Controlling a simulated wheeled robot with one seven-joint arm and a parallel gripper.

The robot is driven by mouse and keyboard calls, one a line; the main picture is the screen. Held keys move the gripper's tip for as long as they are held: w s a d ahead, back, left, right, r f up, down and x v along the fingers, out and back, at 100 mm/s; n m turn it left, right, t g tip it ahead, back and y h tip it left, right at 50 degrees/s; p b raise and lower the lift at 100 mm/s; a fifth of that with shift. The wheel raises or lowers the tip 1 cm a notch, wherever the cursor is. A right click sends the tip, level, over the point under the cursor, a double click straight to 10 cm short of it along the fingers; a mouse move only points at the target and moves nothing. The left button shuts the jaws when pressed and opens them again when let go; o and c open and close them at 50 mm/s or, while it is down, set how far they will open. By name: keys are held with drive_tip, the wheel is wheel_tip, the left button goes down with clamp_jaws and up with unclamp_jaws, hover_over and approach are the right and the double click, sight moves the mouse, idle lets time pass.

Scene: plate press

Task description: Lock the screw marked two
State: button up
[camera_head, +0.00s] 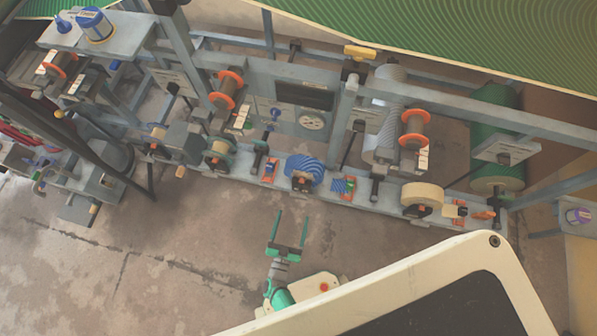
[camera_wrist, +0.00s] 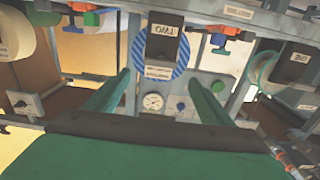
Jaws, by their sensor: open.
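The black block labelled TWO (camera_wrist: 162,46) stands in front of a blue striped roll (camera_wrist: 185,57) in the wrist view, its lettering upside down. In the head view the blue striped roll (camera_head: 306,167) sits on the lower rail of the press, with the dark block (camera_head: 301,183) at its front. My gripper (camera_head: 293,213) is open and empty, a short way in front of the rail below this roll. In the wrist view its two green fingers (camera_wrist: 160,77) are spread, pointing towards the TWO block without touching it. I cannot tell whether the screw is locked.
A block labelled ONE (camera_wrist: 299,58) is at the right in the wrist view. Orange-red clamps (camera_head: 268,169) (camera_head: 343,188) flank the blue roll. A cream roll (camera_head: 423,195) is farther right. A gauge (camera_head: 312,121) is behind. The floor in front is clear.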

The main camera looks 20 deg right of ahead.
sight(298, 197)
drive_tip(key=x, duration=1)
drive_tip(key=shift+w+d, duration=0.2)
drive_tip(key=shift+w, duration=0.05)
drive_tip(key=c, duration=1)
drive_tip(key=shift+c, duration=0.2)
